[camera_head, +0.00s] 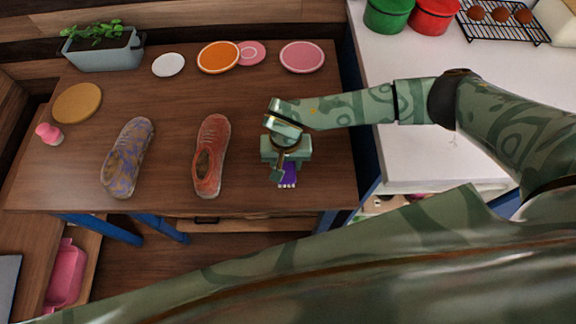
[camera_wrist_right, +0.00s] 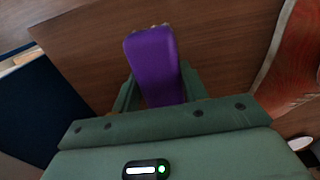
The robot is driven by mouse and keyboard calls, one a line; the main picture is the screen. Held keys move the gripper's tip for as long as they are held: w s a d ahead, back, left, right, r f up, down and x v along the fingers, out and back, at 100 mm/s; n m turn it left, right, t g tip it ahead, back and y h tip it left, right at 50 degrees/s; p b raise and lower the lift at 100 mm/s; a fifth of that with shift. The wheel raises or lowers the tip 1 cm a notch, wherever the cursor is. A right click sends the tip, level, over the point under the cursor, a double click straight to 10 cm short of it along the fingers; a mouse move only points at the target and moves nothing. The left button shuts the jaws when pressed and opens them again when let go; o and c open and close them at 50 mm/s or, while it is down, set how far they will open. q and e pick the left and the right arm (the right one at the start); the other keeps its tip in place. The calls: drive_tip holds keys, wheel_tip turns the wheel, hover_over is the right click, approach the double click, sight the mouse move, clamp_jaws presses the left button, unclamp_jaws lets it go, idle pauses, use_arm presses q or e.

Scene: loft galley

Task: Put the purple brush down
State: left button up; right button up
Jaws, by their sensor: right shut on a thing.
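The purple brush (camera_head: 288,176) shows in the head view as a small purple piece below my right gripper (camera_head: 286,166), near the table's front edge. In the right wrist view the purple brush (camera_wrist_right: 152,62) sits between the two green fingers of my right gripper (camera_wrist_right: 158,92), which is shut on it. Pale bristles just show at its far end. The brush is over the brown wooden table (camera_head: 250,120); I cannot tell whether it touches the top. The gripper hides much of the brush in the head view. My left gripper is not in view.
A red shoe (camera_head: 211,160) lies left of the gripper, and a purple-tan shoe (camera_head: 127,160) lies farther left. Several round discs, including an orange-rimmed one (camera_head: 218,57), and a planter (camera_head: 104,52) stand at the back. A white counter (camera_head: 440,150) is at right.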

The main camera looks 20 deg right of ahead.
sight(288, 167)
drive_tip(key=shift+w+d+f, duration=0.15)
drive_tip(key=shift+f, duration=0.2)
drive_tip(key=f, duration=0.2)
drive_tip(key=f+b, duration=0.1)
drive_tip(key=shift+w+d+f, duration=0.2)
drive_tip(key=shift+d+f, duration=0.1)
drive_tip(key=shift+f, duration=0.1)
drive_tip(key=shift+r, duration=0.1)
drive_tip(key=o, duration=0.9)
